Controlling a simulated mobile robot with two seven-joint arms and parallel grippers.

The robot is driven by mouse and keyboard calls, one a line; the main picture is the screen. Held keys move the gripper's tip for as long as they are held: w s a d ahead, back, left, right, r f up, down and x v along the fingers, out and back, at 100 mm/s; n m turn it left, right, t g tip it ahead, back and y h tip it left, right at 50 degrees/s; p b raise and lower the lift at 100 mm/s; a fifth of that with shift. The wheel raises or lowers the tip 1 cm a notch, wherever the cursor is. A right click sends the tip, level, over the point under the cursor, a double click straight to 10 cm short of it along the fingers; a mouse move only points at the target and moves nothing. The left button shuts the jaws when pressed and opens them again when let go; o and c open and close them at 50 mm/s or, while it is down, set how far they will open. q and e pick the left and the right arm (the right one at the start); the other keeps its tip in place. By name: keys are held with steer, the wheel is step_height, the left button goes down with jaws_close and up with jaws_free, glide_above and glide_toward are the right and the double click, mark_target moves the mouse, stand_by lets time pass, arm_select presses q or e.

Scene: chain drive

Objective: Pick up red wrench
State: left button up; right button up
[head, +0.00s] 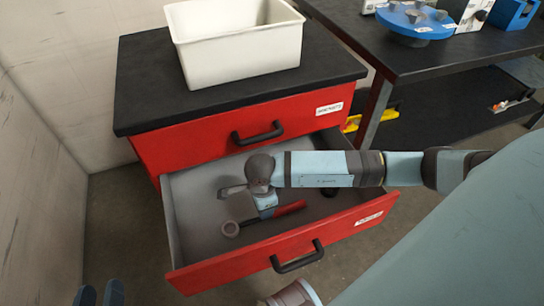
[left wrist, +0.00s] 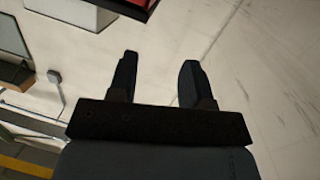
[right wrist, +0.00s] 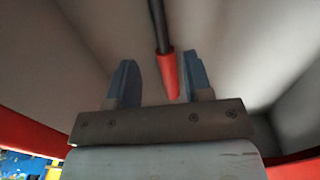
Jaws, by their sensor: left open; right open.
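The red wrench lies in the open lower drawer, with its red handle (head: 291,208) to the right and a dark shaft leading to a ring end (head: 230,229) at the left. In the right wrist view its red handle (right wrist: 168,75) shows between the open fingers of my right gripper (right wrist: 155,82), closer to the right finger. The dark shaft runs up out of that view. In the head view my right wrist hides part of the wrench. My left gripper (head: 100,294) is open and empty at the bottom left, away from the drawer; its fingers also show in the left wrist view (left wrist: 157,78).
The drawer (head: 205,278) has a red front, a black handle and grey walls around my right gripper. A white bin (head: 240,55) stands on the black cabinet top (head: 150,85). A dark workbench (head: 400,50) stands at the right. A pale wall is at the left.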

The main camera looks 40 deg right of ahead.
mark_target(284, 210)
steer(key=f+b, duration=0.2)
steer(key=f, duration=0.4)
steer(key=shift+d, duration=0.2)
steer(key=shift+f, duration=0.4)
arm_select(q)
steer(key=r, duration=0.1)
steer(key=d+r+t+h, duration=0.1)
steer(key=r, duration=0.1)
steer(key=r+t, duration=0.1)
steer(key=shift+d+r+h, duration=0.15)
steer(key=shift+d+h, duration=0.1)
steer(key=shift+h, duration=0.15)
arm_select(e)
steer(key=shift+w+r, duration=0.1)
jaws_close()
